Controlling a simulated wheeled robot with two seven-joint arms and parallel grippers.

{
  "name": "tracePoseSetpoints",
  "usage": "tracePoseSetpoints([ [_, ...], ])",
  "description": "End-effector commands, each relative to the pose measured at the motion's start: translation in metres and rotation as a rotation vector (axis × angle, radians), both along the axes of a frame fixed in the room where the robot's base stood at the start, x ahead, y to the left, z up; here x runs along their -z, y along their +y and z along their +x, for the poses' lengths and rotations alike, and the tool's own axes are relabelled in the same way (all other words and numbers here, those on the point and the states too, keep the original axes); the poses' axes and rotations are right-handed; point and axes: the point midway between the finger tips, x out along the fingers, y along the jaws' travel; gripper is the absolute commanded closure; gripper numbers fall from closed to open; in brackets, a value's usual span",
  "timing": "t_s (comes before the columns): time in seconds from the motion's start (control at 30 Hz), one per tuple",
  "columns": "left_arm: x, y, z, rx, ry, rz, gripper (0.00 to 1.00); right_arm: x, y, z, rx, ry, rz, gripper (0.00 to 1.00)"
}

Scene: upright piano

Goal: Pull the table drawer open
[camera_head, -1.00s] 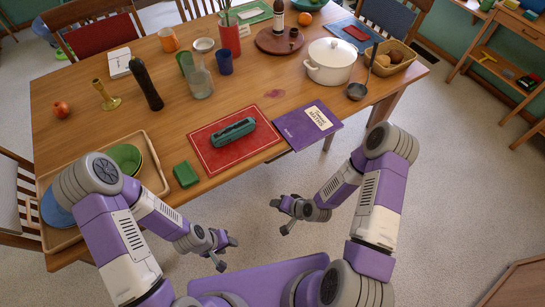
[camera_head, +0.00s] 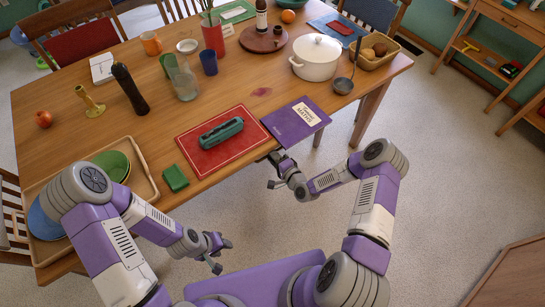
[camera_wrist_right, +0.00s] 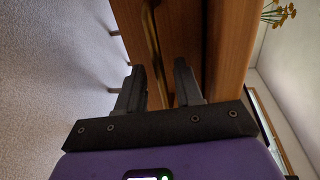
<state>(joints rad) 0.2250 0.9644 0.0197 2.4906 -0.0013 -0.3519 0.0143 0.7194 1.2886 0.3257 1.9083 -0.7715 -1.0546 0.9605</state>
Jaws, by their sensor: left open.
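The wooden table (camera_head: 60,150) fills the left and middle of the head view; its drawer front is hidden there beneath the tabletop edge. In the right wrist view a wooden front (camera_wrist_right: 182,40) shows with a long brass-coloured handle (camera_wrist_right: 151,30) along it. My right gripper (camera_head: 270,171) is at the table's front edge, below the purple book. In the right wrist view its two fingers (camera_wrist_right: 160,85) stand apart, with the handle between or just beyond their tips; I cannot tell if they touch it. My left gripper (camera_head: 220,254) is open and empty, away from the table's front edge.
A purple book (camera_head: 296,124) overhangs the front edge above my right gripper. A red mat (camera_head: 200,164) with a green case (camera_head: 221,133), a green box (camera_head: 174,178) and a tray (camera_head: 150,182) lie along that edge.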

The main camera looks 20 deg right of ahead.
Motion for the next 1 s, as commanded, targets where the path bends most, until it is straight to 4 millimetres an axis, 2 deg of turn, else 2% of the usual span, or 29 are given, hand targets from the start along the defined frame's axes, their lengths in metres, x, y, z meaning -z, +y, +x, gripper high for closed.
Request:
tracePoseSetpoints([
  [0.27,0.0001,0.0000,0.0000,0.000,0.000,0.000,0.57,-0.0001,0.0011,0.0021,-0.001,0.000,0.000,0.65],
  [0.5,0.0001,0.0000,0.0000,0.000,0.000,0.000,0.57,-0.0002,0.0009,0.0020,0.000,0.000,0.000,1.00],
  [1.0,0.0001,0.0000,0.0000,0.000,0.000,0.000,0.57,-0.0002,0.0008,0.0019,0.000,0.000,-0.001,1.00],
])
